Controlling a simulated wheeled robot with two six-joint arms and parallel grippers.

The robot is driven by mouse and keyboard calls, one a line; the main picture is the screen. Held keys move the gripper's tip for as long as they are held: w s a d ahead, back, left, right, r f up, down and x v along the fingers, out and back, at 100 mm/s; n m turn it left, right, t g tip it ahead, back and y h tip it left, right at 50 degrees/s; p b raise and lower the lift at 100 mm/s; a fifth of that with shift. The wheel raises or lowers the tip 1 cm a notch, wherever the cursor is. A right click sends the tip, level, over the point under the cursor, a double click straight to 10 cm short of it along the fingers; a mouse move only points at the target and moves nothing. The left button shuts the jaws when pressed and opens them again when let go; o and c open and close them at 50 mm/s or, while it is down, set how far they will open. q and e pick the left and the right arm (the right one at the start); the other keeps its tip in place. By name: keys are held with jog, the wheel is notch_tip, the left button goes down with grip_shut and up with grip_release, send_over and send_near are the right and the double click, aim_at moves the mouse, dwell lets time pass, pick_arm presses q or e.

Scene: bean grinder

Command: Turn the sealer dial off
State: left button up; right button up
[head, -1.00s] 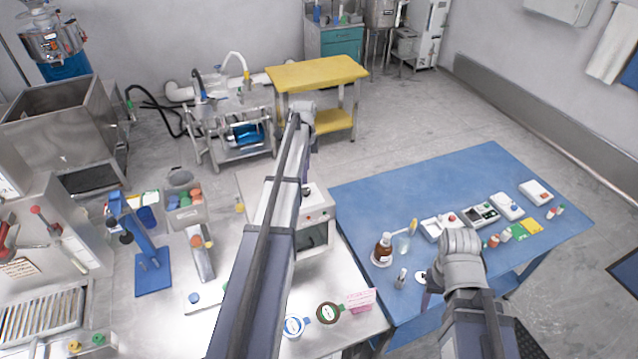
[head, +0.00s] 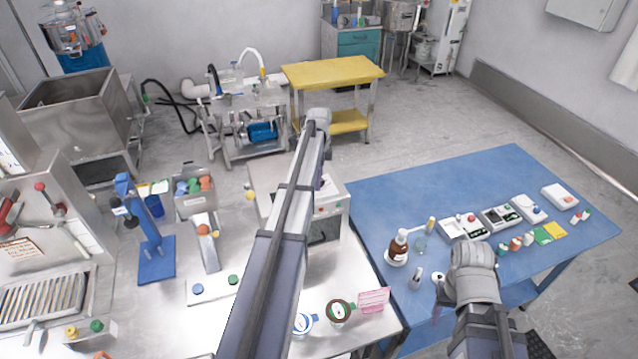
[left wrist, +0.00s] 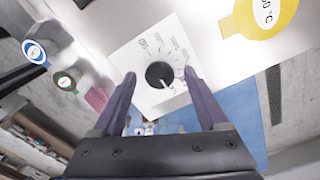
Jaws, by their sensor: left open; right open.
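The dial (left wrist: 160,75) is a round black knob with a pale pointer line, on a white plate (left wrist: 147,45) printed with markings, in the left wrist view. Its pointer is toward the lower right in that picture. My left gripper (left wrist: 160,76) is open, with one purple finger on each side of the knob in the picture. I cannot tell whether the fingers touch it. In the head view my left arm crosses in front of a metal box (head: 327,212) with small coloured buttons; the dial and left gripper do not show clearly there. My right gripper is not clearly visible.
The blue table (head: 420,195) holds a brown bottle (head: 398,246) and several small devices.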

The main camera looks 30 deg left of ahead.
pick_arm(q)
grip_shut()
dwell(0.7)
